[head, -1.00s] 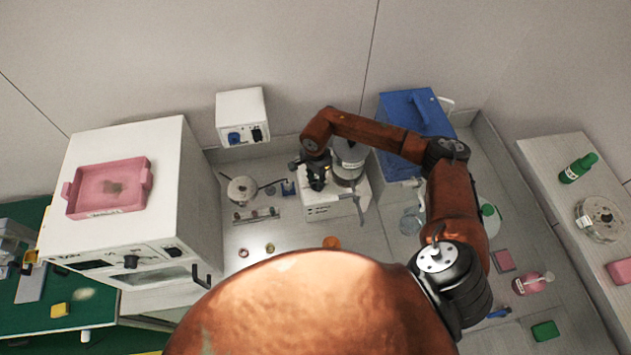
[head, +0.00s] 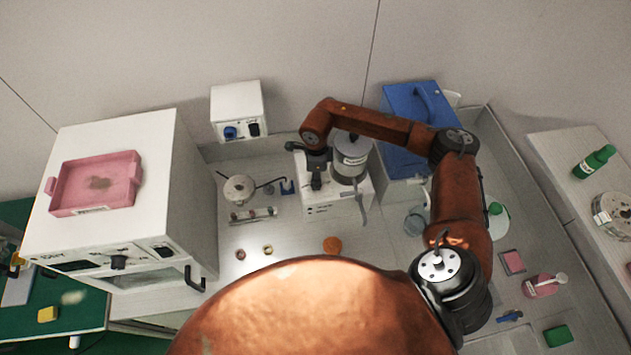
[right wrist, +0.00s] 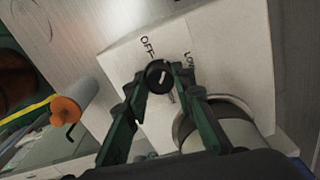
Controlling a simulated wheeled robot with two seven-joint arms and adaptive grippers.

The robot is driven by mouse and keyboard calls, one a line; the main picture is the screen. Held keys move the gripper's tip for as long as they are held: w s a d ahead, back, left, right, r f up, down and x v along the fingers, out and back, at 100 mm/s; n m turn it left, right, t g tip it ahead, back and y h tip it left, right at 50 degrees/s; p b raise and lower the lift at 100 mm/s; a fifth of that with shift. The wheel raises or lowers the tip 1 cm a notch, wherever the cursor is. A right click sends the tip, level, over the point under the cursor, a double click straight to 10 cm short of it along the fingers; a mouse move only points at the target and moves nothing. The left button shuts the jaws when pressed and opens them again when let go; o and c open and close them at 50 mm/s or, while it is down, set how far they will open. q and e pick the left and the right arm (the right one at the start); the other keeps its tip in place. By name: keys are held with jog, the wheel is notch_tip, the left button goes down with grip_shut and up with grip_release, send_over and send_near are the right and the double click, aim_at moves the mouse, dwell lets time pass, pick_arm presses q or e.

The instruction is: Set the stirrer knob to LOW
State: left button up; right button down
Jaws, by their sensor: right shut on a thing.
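The stirrer (head: 322,208) is a white box with a metal pot (head: 350,158) on it, at the back middle of the bench in the head view. Its black knob (right wrist: 158,76) shows in the right wrist view, near the printed words OFF and LOW. The white mark on the knob slants to the upper right, between the two words. My right gripper (right wrist: 165,85) is shut on the knob, one finger on each side. In the head view my right gripper (head: 315,180) is at the stirrer and hides the knob. My left gripper is not in view.
A white wall box (head: 238,112) with a blue knob hangs left of the stirrer. A blue-lidded box (head: 408,112) stands close on its right. A small burner-like item (head: 240,188) stands to the left. A big white oven (head: 180,170) bounds the left side.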

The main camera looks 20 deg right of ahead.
jog(key=m+b, duration=0.1)
jog(key=m, duration=0.3)
jog(key=shift+f+m+b, duration=0.1)
jog(key=shift+m+b, duration=0.2)
jog(key=shift+b, duration=0.1)
jog(key=m+b, duration=0.1)
jog(key=m, duration=0.3)
jog(key=shift+m, duration=0.3)
jog(key=c, duration=1.6)
grip_release()
jog(key=shift+r, duration=0.25)
notch_tip(320, 180, up, 12)
jog(key=shift+f, duration=0.1)
jog(key=shift+f, duration=0.1)
